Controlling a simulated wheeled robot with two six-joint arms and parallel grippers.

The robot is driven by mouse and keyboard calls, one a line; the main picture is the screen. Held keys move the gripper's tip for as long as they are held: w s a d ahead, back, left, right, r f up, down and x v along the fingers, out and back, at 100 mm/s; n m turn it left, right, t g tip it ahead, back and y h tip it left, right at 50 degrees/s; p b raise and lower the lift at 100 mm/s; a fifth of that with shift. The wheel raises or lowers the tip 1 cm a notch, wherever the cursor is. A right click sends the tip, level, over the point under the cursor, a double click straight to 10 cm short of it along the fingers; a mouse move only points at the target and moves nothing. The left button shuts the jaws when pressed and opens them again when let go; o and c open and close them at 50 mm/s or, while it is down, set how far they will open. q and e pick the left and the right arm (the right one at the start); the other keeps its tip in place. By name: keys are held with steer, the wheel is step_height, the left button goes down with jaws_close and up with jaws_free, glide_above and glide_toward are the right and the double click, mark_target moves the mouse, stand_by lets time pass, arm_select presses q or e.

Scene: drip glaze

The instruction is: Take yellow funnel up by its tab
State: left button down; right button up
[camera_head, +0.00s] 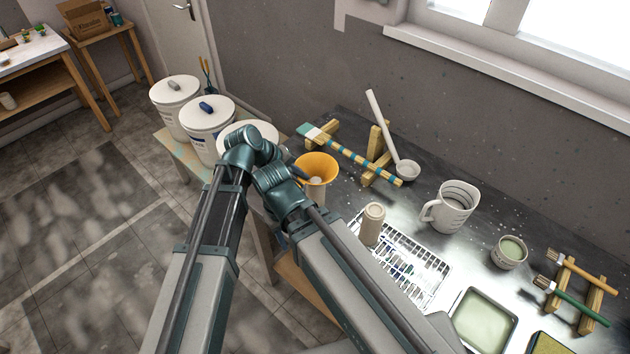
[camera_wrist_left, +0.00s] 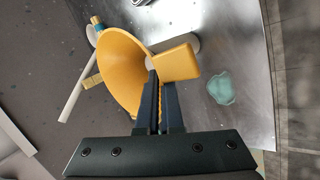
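My right gripper is not in view.
White lidded buckets (camera_head: 208,125) stand left of the funnel. A striped brush (camera_head: 350,155) and a white ladle (camera_head: 390,135) rest on wooden supports behind. A beige cup (camera_head: 372,224), wire rack (camera_head: 412,262) and grey jug (camera_head: 450,206) stand to the right.

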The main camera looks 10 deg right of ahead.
arm_select(q)
steer(key=shift+r, duration=0.15)
stand_by(0.4)
step_height(320, 180, up, 10)
steer(key=p, duration=1)
